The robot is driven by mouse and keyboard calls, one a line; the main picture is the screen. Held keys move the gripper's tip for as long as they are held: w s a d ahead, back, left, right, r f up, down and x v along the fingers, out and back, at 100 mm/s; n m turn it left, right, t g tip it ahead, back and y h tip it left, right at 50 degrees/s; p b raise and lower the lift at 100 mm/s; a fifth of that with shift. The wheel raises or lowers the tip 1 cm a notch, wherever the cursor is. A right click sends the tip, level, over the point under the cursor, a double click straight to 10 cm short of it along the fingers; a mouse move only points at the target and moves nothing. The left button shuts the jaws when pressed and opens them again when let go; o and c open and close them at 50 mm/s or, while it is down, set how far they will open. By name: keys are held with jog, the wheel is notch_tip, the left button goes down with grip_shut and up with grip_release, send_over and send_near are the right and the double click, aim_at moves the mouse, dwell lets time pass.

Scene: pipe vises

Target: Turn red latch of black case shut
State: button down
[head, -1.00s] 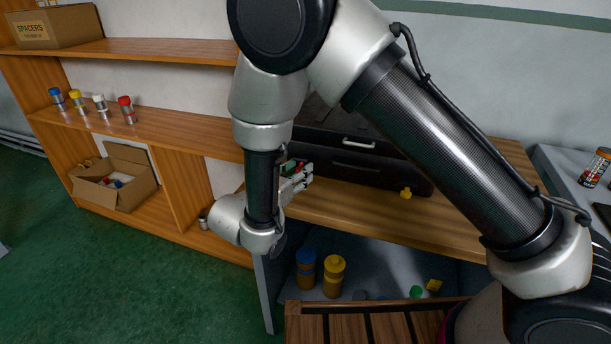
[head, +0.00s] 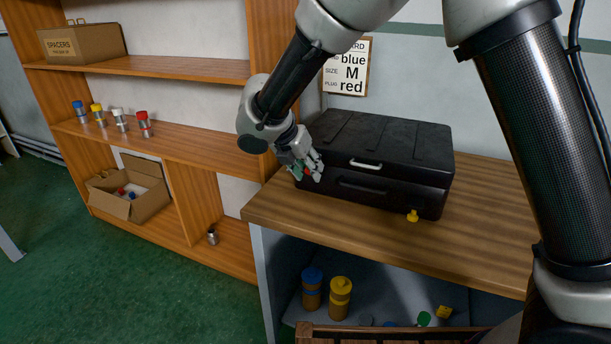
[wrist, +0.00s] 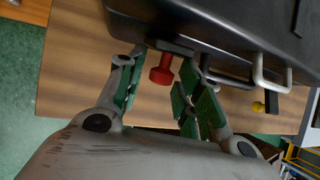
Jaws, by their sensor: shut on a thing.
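The black case (head: 385,150) lies with its lid down on the wooden bench and has a pale handle (head: 366,165) on its front. Its red latch (wrist: 161,70) shows in the wrist view as a red knob beside a dark bar at the case's lower edge. A yellow latch (head: 412,216) is at the front right, clear of my gripper.
Bare bench top (head: 480,225) lies in front and right of the case. A card (head: 347,68) reading blue, M, red hangs behind. Shelves at left hold several capped cylinders and a spacers box (head: 82,42). Jars (head: 340,297) stand below the bench.

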jog(key=shift+w+d+r+g+y, duration=0.2)
jog(key=shift+w+r+g+y, duration=0.15)
jog(key=shift+g, duration=0.3)
jog(key=shift+w+d+r+g+y, duration=0.2)
jog(key=shift+w+g, duration=0.2)
jog(key=shift+g, duration=0.25)
jog(key=shift+w, duration=0.1)
jog(key=c, duration=1.3)
grip_release()
jog(key=shift+o, duration=0.2)
jog(key=shift+r, duration=0.15)
jog(key=v, duration=1.1)
jog(key=shift+a+r, duration=0.2)
jog(key=shift+r, duration=0.15)
